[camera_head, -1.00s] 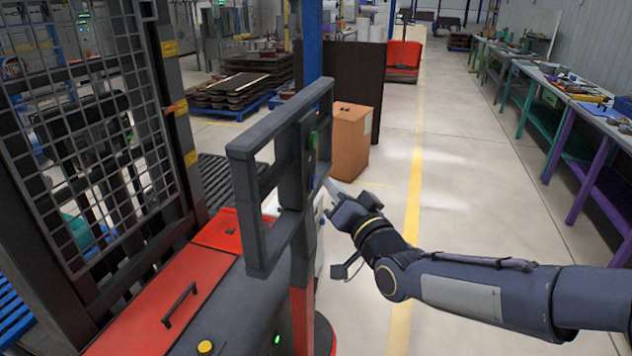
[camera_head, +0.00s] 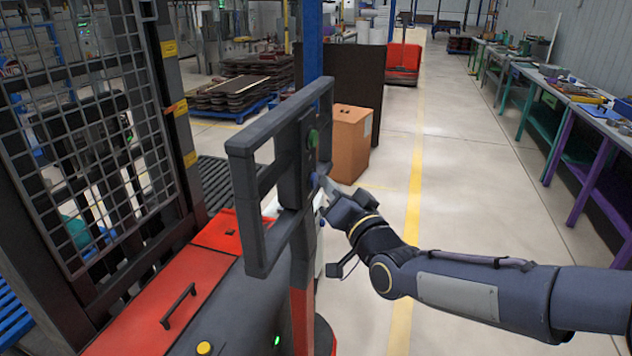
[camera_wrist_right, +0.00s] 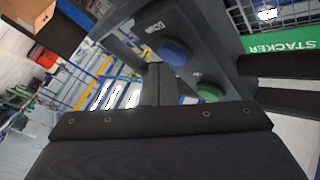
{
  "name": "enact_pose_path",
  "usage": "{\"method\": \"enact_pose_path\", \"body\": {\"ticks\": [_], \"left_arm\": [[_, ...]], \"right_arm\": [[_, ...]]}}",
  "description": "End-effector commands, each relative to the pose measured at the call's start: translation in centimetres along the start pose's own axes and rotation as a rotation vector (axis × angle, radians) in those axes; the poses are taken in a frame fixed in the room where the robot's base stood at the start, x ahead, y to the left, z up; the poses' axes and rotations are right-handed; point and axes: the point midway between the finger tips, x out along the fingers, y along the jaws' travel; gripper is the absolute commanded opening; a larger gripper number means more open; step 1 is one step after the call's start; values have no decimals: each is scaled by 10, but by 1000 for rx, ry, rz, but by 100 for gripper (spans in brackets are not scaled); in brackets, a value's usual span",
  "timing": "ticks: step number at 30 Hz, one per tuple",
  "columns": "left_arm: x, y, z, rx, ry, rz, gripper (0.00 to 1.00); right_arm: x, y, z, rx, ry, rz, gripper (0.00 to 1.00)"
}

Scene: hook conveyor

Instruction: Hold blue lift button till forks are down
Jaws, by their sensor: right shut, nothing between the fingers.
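The red stacker (camera_head: 150,300) stands at the left with a dark handle frame (camera_head: 245,190). On the frame's upright panel are a green button (camera_head: 313,138) and, below it, the blue button (camera_head: 315,179). The wrist view also shows the blue button (camera_wrist_right: 174,51) and the green button (camera_wrist_right: 209,93). My right gripper (camera_head: 325,183) is shut and empty, its fingertips at the blue button; I cannot tell whether they press it. In the wrist view its fingers (camera_wrist_right: 157,84) end beside the blue button. The forks cannot be made out. My left gripper is not in view.
A mesh guard and mast (camera_head: 90,130) rise at the left. A brown box (camera_head: 349,145) stands on the floor behind the handle. Workbenches (camera_head: 560,90) line the right wall. The aisle with the yellow line (camera_head: 412,200) is clear.

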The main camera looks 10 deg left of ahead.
Motion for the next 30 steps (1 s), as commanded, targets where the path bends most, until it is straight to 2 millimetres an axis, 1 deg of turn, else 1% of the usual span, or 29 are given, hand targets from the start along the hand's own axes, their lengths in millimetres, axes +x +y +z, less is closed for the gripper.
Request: {"method": "enact_pose_path", "body": {"ticks": [30], "left_arm": [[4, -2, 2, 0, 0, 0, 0]], "right_arm": [[6, -5, 5, 0, 0, -1, 0]]}}
